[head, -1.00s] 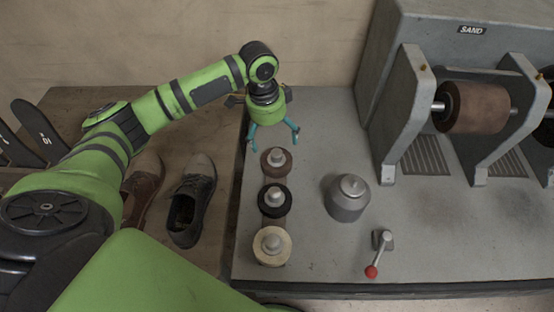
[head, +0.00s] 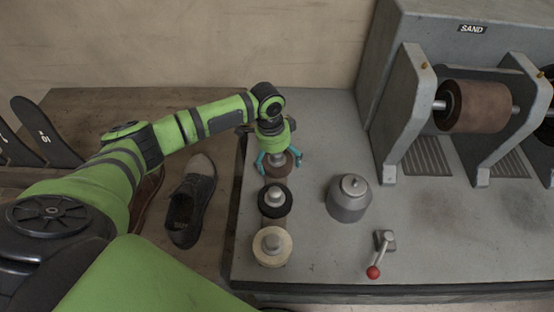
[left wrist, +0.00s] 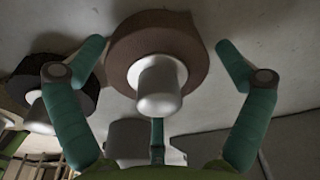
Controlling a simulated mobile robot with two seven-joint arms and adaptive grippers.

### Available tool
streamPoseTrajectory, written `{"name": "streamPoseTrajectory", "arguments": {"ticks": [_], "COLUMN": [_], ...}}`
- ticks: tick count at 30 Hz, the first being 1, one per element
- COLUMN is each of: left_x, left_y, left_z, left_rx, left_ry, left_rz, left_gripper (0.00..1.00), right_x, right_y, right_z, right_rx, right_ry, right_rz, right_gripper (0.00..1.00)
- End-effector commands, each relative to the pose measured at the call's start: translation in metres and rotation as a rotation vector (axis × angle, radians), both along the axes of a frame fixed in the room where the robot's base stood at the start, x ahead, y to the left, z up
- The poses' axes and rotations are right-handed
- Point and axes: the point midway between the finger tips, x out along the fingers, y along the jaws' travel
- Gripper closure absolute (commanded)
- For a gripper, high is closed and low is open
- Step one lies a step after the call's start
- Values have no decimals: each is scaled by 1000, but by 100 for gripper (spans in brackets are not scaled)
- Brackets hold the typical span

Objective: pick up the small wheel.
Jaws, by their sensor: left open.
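Three small wheels sit in a row on the grey bench, each with a pale knob: a brown wheel (head: 284,160) at the back, a black wheel (head: 274,201) in the middle, and a cream wheel (head: 271,246) in front. My left gripper (head: 279,167) is open over the brown wheel, its teal fingers on either side and partly hiding it. In the left wrist view the brown wheel (left wrist: 187,52) and its knob lie between the spread fingers, not gripped. The black wheel (left wrist: 80,97) shows at the left there. My right gripper is not in view.
A grey metal pot (head: 348,202) stands right of the wheels, with a red-knobbed lever (head: 373,271) in front. A sanding machine (head: 405,110) with a brown drum (head: 475,107) fills the right back. A dark shoe (head: 190,200) lies on the wooden table to the left.

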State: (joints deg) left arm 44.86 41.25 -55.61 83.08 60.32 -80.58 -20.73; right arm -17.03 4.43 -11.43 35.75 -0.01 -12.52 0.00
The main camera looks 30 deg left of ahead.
Motion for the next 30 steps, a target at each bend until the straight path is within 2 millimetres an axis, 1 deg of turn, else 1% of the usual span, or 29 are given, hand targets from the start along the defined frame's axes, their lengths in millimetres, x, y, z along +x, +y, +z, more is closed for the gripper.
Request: {"name": "streamPoseTrajectory", "arguments": {"ticks": [3,4,5,6,8,18,22,26,29,30], "left_x": [0,0,0,0,0,1,1,2,2,2], "left_y": [0,0,0,0,0,-1,-1,-1,-2,-1], "left_z": [0,0,0,0,0,1,6,19,34,42], "left_rx": [0,0,0,0,0,-2,-3,-4,-5,-5], "left_ry": [0,0,0,0,0,-2,-4,-7,-9,-9], "left_rz": [-1,-1,-1,-1,-1,-1,-2,-3,-2,-2], "left_gripper": [0,4,16,32,56,56,56,56,56,56], "right_x": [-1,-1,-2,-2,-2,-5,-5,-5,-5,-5], "right_y": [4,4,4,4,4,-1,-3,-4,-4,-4], "right_z": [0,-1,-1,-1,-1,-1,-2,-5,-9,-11], "right_rx": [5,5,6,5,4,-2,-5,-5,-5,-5], "right_ry": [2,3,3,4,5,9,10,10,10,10], "right_rz": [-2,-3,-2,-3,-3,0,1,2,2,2], "right_gripper": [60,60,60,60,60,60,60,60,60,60]}}
